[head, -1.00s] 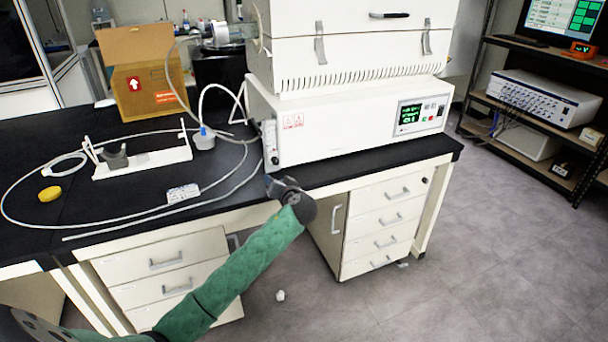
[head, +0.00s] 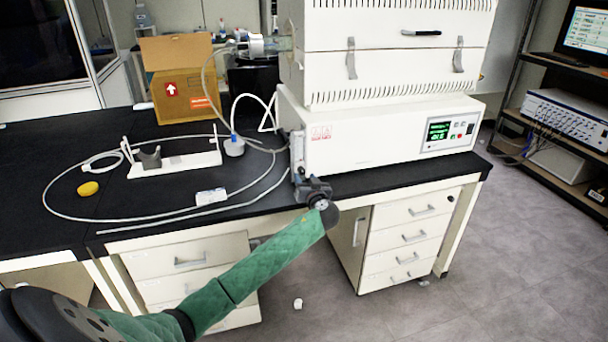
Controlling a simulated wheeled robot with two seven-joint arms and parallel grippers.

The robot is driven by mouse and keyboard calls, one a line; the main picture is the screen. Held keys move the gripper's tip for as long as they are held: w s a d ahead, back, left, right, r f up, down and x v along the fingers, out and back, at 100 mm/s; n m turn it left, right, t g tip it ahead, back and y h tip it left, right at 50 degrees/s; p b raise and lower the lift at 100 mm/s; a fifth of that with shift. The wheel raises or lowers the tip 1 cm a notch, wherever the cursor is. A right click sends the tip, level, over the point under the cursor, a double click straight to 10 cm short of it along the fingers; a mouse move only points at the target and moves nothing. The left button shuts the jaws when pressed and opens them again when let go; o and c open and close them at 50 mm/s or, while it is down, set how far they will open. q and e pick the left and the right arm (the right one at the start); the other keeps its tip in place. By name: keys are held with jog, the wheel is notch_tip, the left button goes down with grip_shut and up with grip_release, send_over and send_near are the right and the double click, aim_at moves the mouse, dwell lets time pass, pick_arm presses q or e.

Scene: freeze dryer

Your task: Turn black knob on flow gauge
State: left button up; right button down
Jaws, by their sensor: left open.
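The flow gauge (head: 297,148) is a slim upright panel at the left front corner of the white machine. My left gripper (head: 301,176) is open at the gauge's lower end, close in front of it. The black knob cannot be made out apart from the dark gripper fingers there. I cannot tell whether the fingers are around the knob or touching it. My right gripper is not in view.
The white machine (head: 385,145) stands on the black bench top (head: 45,185). A white stand (head: 190,163), a yellow disc (head: 88,188), a small white block (head: 211,196) and looped tubing (head: 150,219) lie left of the gripper. A cardboard box (head: 180,95) stands behind.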

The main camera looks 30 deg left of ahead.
aim_at(301, 171)
pick_arm(q)
jog(key=shift+x, duration=0.9)
jog(key=shift+w+a, duration=0.2)
jog(key=shift+a, duration=0.05)
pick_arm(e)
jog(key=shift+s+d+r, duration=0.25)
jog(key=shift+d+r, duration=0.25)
pick_arm(q)
jog(key=shift+c, duration=0.4)
